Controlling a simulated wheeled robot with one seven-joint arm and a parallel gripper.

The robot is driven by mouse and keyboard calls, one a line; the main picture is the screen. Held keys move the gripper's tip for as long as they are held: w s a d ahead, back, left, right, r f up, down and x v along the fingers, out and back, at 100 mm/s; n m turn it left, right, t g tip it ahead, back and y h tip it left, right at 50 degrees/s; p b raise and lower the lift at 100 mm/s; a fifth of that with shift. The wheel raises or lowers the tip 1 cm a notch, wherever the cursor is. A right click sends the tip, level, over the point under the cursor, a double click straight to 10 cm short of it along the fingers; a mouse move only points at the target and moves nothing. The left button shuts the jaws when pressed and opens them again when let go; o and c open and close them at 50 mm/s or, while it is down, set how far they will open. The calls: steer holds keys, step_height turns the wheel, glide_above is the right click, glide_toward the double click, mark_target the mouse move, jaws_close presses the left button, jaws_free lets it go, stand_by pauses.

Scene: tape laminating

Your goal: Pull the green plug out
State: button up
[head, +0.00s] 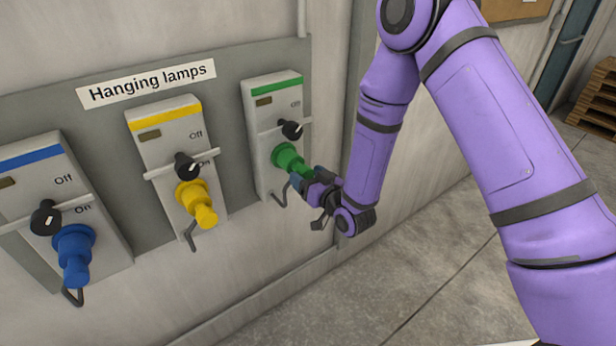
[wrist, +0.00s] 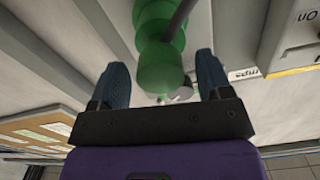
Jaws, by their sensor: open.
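The green plug (head: 288,158) sits in the socket of the green-striped box (head: 273,92) at the right end of the panel. In the wrist view the green plug (wrist: 158,62) points toward my gripper. My gripper (head: 306,184) is at the plug's outer end. In the wrist view my gripper (wrist: 162,78) is open, with blue fingers on either side of the plug's end and gaps showing between them and it. The black switch (head: 291,130) sits above the plug. A dark bent hook (head: 279,198) hangs below it, partly hidden by my gripper.
A yellow plug (head: 197,203) and a blue plug (head: 74,253) sit in neighbouring boxes to the left, each under a black switch. A "Hanging lamps" label (head: 147,83) is above. The floor (head: 425,262) to the right is clear, with wooden pallets (head: 596,95) far back.

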steer(key=shift+s, duration=0.1)
steer(key=v, duration=1)
steer(key=shift+s+d, duration=0.25)
steer(key=w+d+r+g+h, duration=0.1)
steer(key=w+d+r+h, duration=0.1)
steer(key=r, duration=0.3)
steer(key=w+d+r+g+h, duration=0.1)
steer(key=w+d+r, duration=0.2)
steer(key=r, duration=0.2)
steer(key=s+d+r+m+g+h, duration=0.1)
steer(key=s+d+r+g+h, duration=0.2)
steer(key=d+r, duration=0.55)
steer(key=s+d+r+m+g+h, duration=0.1)
steer(key=s+d+r, duration=0.2)
steer(key=s, duration=0.5)
steer(key=s+d+r+m+g+h, duration=0.1)
steer(key=s+d+r+g, duration=0.1)
steer(key=s+r, duration=0.3)
steer(key=s+d+r+m+g+h, duration=0.1)
steer(key=s+r, duration=0.4)
steer(key=s, duration=0.8)
steer(key=d+m+h, duration=0.1)
steer(key=d, duration=0.1)
steer(key=shift+d+g, duration=0.3)
steer(key=shift+g, duration=0.1)
